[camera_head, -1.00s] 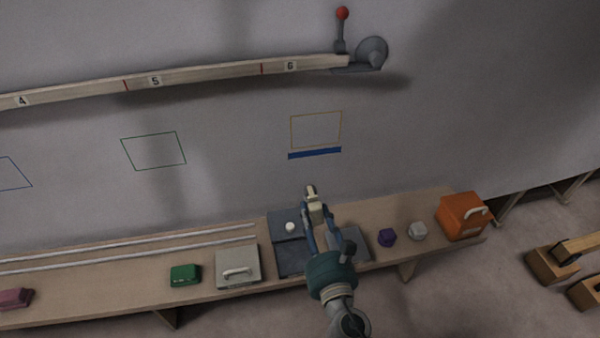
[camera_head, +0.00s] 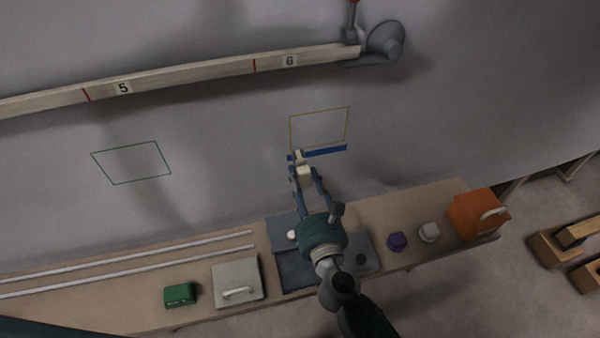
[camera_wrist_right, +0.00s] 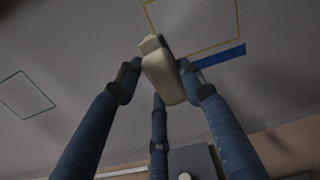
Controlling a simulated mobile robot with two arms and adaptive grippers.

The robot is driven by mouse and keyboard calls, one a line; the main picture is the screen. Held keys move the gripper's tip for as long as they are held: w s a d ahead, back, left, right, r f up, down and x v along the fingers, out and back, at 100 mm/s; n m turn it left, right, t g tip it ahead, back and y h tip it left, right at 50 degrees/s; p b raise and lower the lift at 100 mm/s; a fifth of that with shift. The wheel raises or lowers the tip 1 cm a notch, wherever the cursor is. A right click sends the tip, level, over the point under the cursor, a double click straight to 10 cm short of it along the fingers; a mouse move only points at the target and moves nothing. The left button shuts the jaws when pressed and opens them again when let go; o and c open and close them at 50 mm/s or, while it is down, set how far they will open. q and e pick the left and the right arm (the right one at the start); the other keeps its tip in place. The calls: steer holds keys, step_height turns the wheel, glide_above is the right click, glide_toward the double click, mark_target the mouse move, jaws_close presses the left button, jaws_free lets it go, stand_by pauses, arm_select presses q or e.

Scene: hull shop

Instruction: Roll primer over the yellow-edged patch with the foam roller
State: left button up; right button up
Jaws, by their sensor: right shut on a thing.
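The yellow-edged patch (camera_head: 320,128) is an outlined four-sided area on the grey wall, with a blue strip (camera_head: 326,152) along its lower edge. In the right wrist view the yellow outline (camera_wrist_right: 200,52) shows at the top. My right gripper (camera_head: 302,174) is shut on a cream-coloured piece (camera_wrist_right: 165,75), apparently the foam roller. It is just below the patch's lower left corner, in front of the strip's left end. I cannot tell whether the roller touches the wall. My left gripper is not in view.
A green outline (camera_head: 132,162) is on the wall to the left. A numbered rail (camera_head: 200,76) runs above. The bench (camera_head: 410,208) below carries a dark tray (camera_head: 297,270), a grey case (camera_head: 237,281), a green block (camera_head: 180,294), purple and white pieces, and an orange box (camera_head: 478,214).

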steer(key=shift+w+a+r, duration=0.1)
steer(key=shift+w+r, duration=0.05)
steer(key=shift+w, duration=0.1)
steer(key=shift+x, duration=1.6)
steer(key=shift+w+a, duration=0.1)
steer(key=shift+w, duration=0.4)
steer(key=shift+w+a, duration=0.1)
steer(key=o, duration=0.3)
steer(key=c, duration=0.4)
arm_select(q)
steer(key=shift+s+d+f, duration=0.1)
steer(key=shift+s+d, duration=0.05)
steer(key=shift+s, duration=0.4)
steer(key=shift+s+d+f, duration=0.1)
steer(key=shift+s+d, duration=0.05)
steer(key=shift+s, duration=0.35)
arm_select(e)
steer(key=shift+o, duration=0.2)
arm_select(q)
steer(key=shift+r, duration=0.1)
